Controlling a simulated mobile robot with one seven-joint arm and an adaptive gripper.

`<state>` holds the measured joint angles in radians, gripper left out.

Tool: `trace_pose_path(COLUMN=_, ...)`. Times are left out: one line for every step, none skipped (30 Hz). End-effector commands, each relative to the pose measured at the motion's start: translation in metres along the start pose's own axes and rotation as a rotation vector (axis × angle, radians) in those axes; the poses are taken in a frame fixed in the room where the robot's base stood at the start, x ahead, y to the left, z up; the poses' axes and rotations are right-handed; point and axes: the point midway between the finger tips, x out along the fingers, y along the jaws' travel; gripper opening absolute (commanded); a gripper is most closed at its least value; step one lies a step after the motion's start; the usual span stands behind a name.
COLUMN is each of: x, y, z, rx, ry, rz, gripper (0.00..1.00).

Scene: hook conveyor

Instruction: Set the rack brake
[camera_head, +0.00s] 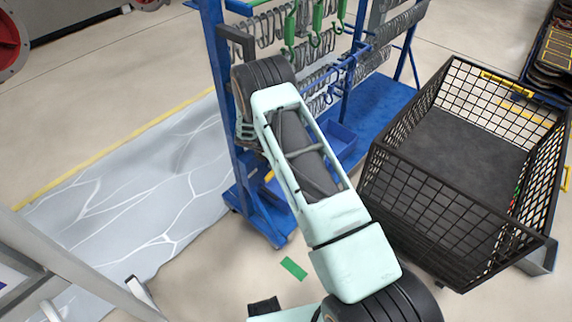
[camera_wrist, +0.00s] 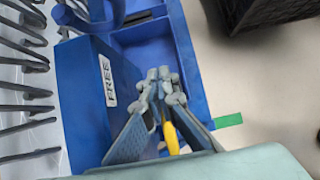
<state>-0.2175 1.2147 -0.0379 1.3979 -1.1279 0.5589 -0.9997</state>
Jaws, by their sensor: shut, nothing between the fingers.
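The blue rack (camera_head: 229,100) stands upright at the top centre of the head view, with rows of hooks. The wrist view looks down on its blue base (camera_wrist: 190,50), where a white label reads FREE (camera_wrist: 107,80). A yellow lever-like part (camera_wrist: 171,135), probably the brake, shows just behind my fingertips; its lower end is hidden by my gripper. A small yellow bit also shows low on the rack in the head view (camera_head: 269,176). My gripper (camera_wrist: 163,82) is shut and empty, over the base beside the label. I cannot tell whether it touches the lever.
A black wire-mesh crate (camera_head: 450,155) stands right of the rack. Green hooks (camera_head: 317,25) and many grey hooks hang on the rack near my arm. A green floor mark (camera_head: 294,268) lies in front.

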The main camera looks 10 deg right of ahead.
Motion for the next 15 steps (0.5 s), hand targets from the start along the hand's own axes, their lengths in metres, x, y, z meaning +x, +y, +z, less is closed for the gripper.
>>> trace_pose_path(x=0.0048, y=0.0031, z=0.0018, rx=0.003, ry=0.001, rz=-0.001, gripper=0.00)
trace_pose_path(x=0.0060, y=0.0042, z=0.0026, rx=0.003, ry=0.001, rz=-0.003, gripper=0.00)
trace_pose_path(x=0.0071, y=0.0058, z=0.0038, rx=0.002, ry=0.001, rz=-0.003, gripper=0.00)
trace_pose_path(x=0.0078, y=0.0066, z=0.0045, rx=0.001, ry=0.001, rz=-0.003, gripper=0.00)
trace_pose_path(x=0.0084, y=0.0072, z=0.0049, rx=0.001, ry=0.002, rz=-0.003, gripper=0.00)
trace_pose_path(x=0.0092, y=0.0075, z=0.0053, rx=0.002, ry=0.002, rz=-0.003, gripper=0.00)
trace_pose_path(x=0.0097, y=0.0076, z=0.0054, rx=0.002, ry=0.002, rz=-0.004, gripper=0.00)
trace_pose_path(x=0.0101, y=0.0077, z=0.0056, rx=0.002, ry=0.002, rz=-0.004, gripper=0.00)
trace_pose_path(x=0.0106, y=0.0077, z=0.0058, rx=0.001, ry=0.003, rz=-0.004, gripper=0.00)
trace_pose_path(x=0.0110, y=0.0078, z=0.0059, rx=0.001, ry=0.003, rz=-0.004, gripper=0.00)
trace_pose_path(x=0.0112, y=0.0078, z=0.0061, rx=0.001, ry=0.003, rz=-0.003, gripper=0.00)
trace_pose_path(x=0.0116, y=0.0078, z=0.0063, rx=0.001, ry=0.003, rz=-0.003, gripper=0.00)
trace_pose_path(x=0.0118, y=0.0079, z=0.0064, rx=0.001, ry=0.003, rz=-0.003, gripper=0.00)
trace_pose_path(x=0.0120, y=0.0079, z=0.0065, rx=0.001, ry=0.003, rz=-0.003, gripper=0.00)
trace_pose_path(x=0.0122, y=0.0079, z=0.0066, rx=0.001, ry=0.003, rz=-0.003, gripper=0.00)
